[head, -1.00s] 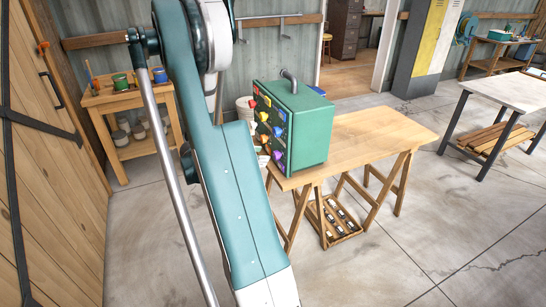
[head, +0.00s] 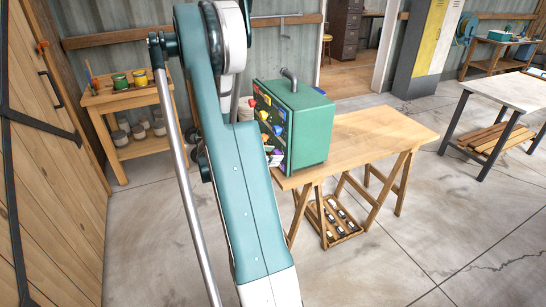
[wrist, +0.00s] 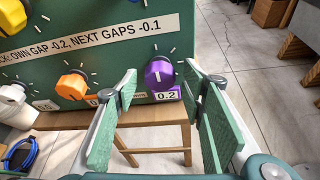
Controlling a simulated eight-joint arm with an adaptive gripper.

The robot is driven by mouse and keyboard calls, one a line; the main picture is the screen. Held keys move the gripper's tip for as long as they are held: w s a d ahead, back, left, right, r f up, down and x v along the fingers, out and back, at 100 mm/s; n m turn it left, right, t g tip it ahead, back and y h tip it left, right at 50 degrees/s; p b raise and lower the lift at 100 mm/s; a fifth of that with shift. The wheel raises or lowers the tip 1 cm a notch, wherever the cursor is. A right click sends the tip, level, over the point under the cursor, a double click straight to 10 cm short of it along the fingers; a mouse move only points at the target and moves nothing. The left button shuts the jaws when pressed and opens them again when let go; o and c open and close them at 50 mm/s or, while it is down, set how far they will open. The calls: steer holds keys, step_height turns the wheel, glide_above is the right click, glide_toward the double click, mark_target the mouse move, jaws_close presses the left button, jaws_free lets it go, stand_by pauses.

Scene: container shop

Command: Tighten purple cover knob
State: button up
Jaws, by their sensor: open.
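The purple cover knob (wrist: 158,73) is on the dark green panel near its lower right corner, with a white pointer line on its face. A "0.2" label (wrist: 167,95) is below it. My gripper (wrist: 160,84) is open in the wrist view, one green-padded finger to each side of the knob; I see no contact. In the head view the green box (head: 306,130) stands on the wooden table (head: 385,135), and my arm hides part of its knob face. The gripper there is small and mostly hidden at the face's lower part.
An orange knob (wrist: 74,84) is left of the purple one, with a white knob (wrist: 12,98) and a yellow knob (wrist: 12,16) further left. A printed strip (wrist: 100,38) runs above. A shelf table (head: 130,95) with pots stands left.

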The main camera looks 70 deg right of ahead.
steer(key=shift+s+d+f, duration=0.15)
steer(key=shift+s+d, duration=0.05)
steer(key=shift+d, duration=0.1)
steer(key=c, duration=0.9)
steer(key=shift+s+a+f+m+t+h+b, duration=0.1)
steer(key=shift+m+t+h+b, duration=0.4)
steer(key=shift+m+h+b, duration=0.65)
steer(key=shift+m+t+h+b, duration=0.55)
steer(key=shift+m+b, duration=0.7)
steer(key=shift+m, duration=0.7)
